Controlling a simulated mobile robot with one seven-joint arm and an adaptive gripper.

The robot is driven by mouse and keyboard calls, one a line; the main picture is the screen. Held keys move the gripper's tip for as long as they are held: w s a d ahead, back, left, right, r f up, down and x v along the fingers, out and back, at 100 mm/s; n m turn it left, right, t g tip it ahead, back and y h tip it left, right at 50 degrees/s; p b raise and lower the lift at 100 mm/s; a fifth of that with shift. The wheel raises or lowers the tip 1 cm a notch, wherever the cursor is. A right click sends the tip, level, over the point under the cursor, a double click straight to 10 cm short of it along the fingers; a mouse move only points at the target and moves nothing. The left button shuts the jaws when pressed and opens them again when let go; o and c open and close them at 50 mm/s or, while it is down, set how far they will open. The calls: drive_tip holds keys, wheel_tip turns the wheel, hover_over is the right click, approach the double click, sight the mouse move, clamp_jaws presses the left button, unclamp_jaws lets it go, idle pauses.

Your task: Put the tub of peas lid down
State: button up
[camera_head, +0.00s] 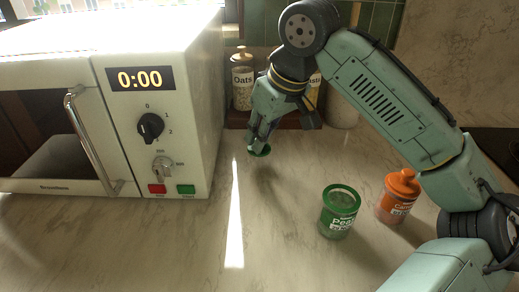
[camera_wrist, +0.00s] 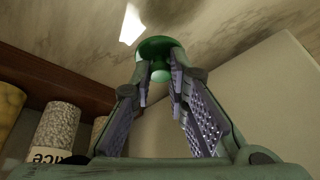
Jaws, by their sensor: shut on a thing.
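The green lid (camera_head: 259,151) is in my gripper (camera_head: 257,141), above the counter between the microwave and the tub of peas. In the wrist view the lid (camera_wrist: 157,46) shows as a green disc with a knob, and the fingertips of my gripper (camera_wrist: 160,74) are closed on the knob. The tub of peas (camera_head: 340,212) stands upright on the counter, to the right of and nearer than the lid. It is green with a white label, and its top is open. Whether the lid touches the counter is hard to tell.
An orange-lidded tub (camera_head: 397,197) stands right of the peas, close to my arm. The microwave (camera_head: 150,120) fills the left. A jar of oats (camera_head: 242,82) and other jars stand at the back wall. The counter (camera_head: 280,240) is clear at front centre.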

drive_tip(key=shift+f, duration=1.9)
drive_tip(key=shift+f, duration=0.2)
drive_tip(key=o, duration=0.8)
drive_tip(key=shift+c, duration=0.2)
drive_tip(key=v, duration=1.2)
drive_tip(key=shift+r, duration=0.25)
drive_tip(key=shift+a, duration=0.15)
